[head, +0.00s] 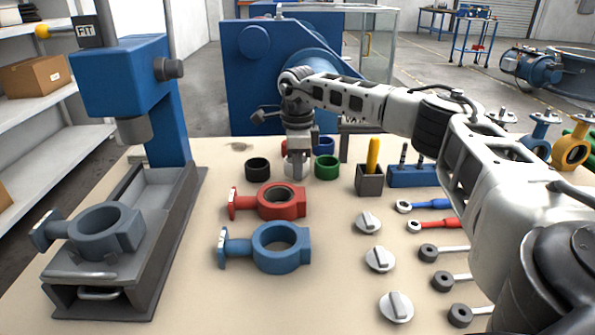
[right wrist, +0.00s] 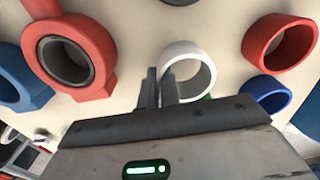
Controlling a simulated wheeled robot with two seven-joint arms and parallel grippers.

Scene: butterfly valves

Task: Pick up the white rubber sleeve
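The white rubber sleeve (right wrist: 203,63) is a short open ring in the middle of the right wrist view. In the head view it shows as a pale patch (head: 289,171) on the table, mostly behind my right gripper (head: 298,170), which points straight down at it. In the right wrist view the gripper's two fingers (right wrist: 159,88) are close together, one on each side of the sleeve's left wall, with the wall between them. The sleeve appears at table level. My left gripper is not in view.
A black sleeve (head: 258,168) stands left of the gripper, a green one (head: 327,167) right, and blue (head: 325,146) and red (right wrist: 280,40) ones behind. Red (head: 268,202) and blue (head: 266,248) valve bodies lie in front.

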